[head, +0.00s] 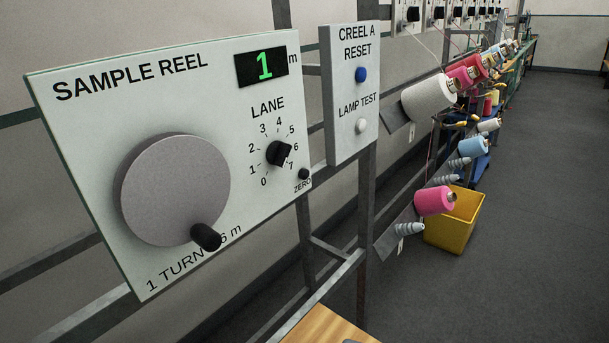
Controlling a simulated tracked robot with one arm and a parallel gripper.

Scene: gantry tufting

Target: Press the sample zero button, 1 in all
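The sample reel panel (90,120) is a pale board filling the left of the head view, tilted in the picture. Its zero button (303,174) is a small black round button near the lower right edge, with the word ZERO just under it. The green display (262,66) reads 1 m. A black lane knob (279,153) sits left of and above the button, ringed by numbers 0 to 7. A large grey crank disc (170,185) with a black handle (206,237) is at the left. My gripper is not in view.
Right of the panel hangs a creel A panel (345,95) with a blue reset button (361,75) and a white lamp test button (361,126). Yarn cones (430,97) stick out beyond it above a yellow bin (455,220). A wooden top (325,325) lies below. Floor is open at right.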

